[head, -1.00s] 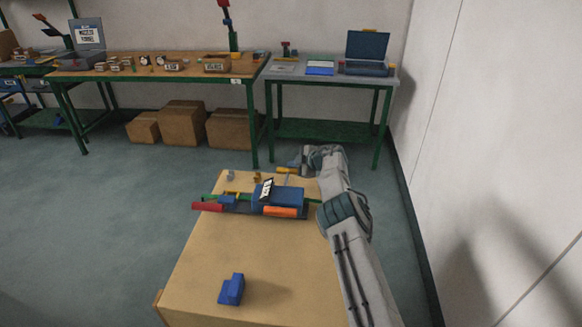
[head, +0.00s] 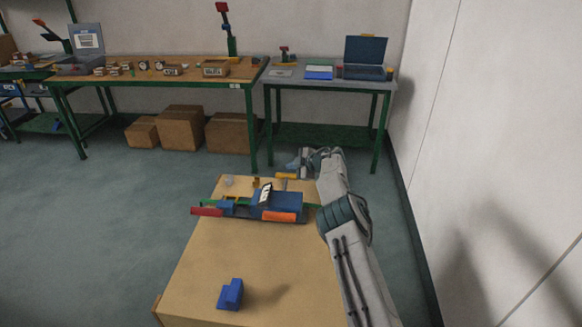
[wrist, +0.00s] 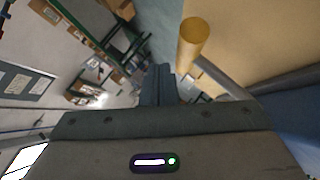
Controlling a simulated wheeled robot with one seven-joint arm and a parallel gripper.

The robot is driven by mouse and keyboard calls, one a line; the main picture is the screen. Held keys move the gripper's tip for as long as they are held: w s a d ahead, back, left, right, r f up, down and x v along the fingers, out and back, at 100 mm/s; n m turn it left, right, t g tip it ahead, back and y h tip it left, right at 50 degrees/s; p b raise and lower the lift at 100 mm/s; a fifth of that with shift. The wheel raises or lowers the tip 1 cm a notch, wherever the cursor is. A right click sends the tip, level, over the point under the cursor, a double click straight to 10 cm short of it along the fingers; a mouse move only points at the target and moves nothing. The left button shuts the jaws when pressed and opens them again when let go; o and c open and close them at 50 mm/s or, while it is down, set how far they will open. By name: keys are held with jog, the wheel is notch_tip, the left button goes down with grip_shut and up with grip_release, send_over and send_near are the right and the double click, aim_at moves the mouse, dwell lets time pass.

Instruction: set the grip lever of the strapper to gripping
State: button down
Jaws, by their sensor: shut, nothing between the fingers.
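The strapper (head: 276,204) lies across the far part of the wooden crate top, with a blue body, an orange part in front and a red handle end (head: 207,211) at left. A lever with a yellow cylindrical knob (head: 286,176) stands at its far side; the knob also shows large in the wrist view (wrist: 193,38), on a grey rod. I cannot tell which setting the lever is in. My gripper (wrist: 158,75) is shut and empty, just left of the knob in the wrist view, apart from it. In the head view my wrist partly hides the gripper beyond the strapper.
A blue block (head: 231,294) lies on the near part of the wooden crate top (head: 225,255). Small grey and yellow pieces sit at its far left corner. Workbenches (head: 160,68) stand along the back wall, and a white wall (head: 490,150) is at right.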

jog(key=r, duration=0.2)
jog(key=r+p, duration=0.1)
jog(key=shift+d+r, duration=0.2)
jog(key=shift+d, duration=0.1)
jog(key=d+r+b, duration=0.1)
jog(key=d+r, duration=0.5)
jog(key=shift+s+d, duration=0.25)
jog(key=shift+s, duration=0.1)
